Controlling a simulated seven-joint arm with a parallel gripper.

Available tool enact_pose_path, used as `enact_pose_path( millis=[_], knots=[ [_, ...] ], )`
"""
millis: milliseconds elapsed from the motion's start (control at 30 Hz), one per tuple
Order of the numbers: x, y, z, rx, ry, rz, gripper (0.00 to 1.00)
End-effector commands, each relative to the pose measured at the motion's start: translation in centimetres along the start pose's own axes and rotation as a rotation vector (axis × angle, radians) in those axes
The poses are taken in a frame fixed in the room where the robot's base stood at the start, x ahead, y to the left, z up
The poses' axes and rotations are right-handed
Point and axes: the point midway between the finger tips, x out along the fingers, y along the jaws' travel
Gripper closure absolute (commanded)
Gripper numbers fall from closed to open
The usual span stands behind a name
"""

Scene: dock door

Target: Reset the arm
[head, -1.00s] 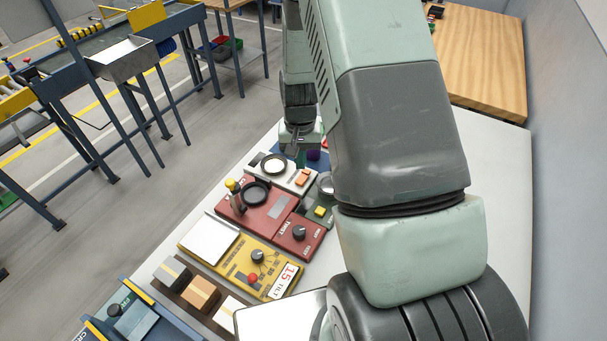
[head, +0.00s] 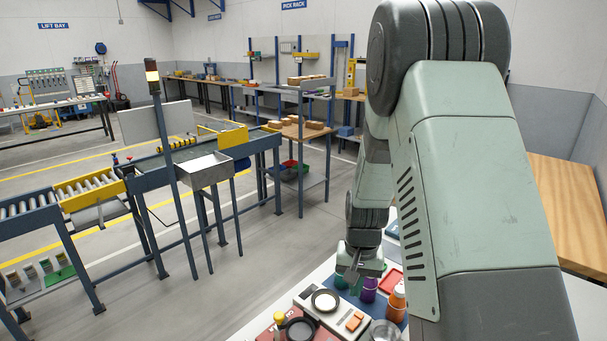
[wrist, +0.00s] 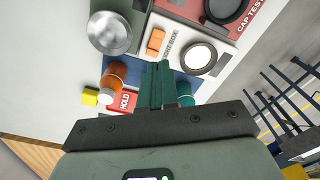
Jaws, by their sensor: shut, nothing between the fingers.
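My gripper (head: 358,277) hangs over the bench at the lower middle of the head view, above the back end of the row of devices. In the wrist view its green fingers (wrist: 154,85) are together with nothing between them. Behind them lies the white light box (wrist: 172,47) with its round lit disc and orange switch. In the head view the orange bottle (head: 397,304) and a purple container (head: 369,290) stand right of my gripper.
A red HOLD tray (wrist: 124,104), a yellow block (wrist: 90,97) and a round metal dish (wrist: 109,32) are near the fingers. A red cap tester (wrist: 190,9) lies beyond the light box. A roller conveyor (head: 90,184) stands left across open floor.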

Motion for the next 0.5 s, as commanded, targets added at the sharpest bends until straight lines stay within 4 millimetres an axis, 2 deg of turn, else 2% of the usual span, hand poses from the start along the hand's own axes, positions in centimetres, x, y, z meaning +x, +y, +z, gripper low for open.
enact_pose_path(
  millis=[33,200,367,500],
  knots=[
    [-2.5,-0.2,0.0,-0.012,0.028,-0.008,1.00],
    [-11.1,-0.6,2.0,-0.062,0.107,-0.027,1.00],
    [-18.1,-0.4,5.3,-0.110,0.183,-0.041,1.00],
    [-23.0,0.0,9.2,-0.153,0.250,-0.050,1.00]
  ],
)
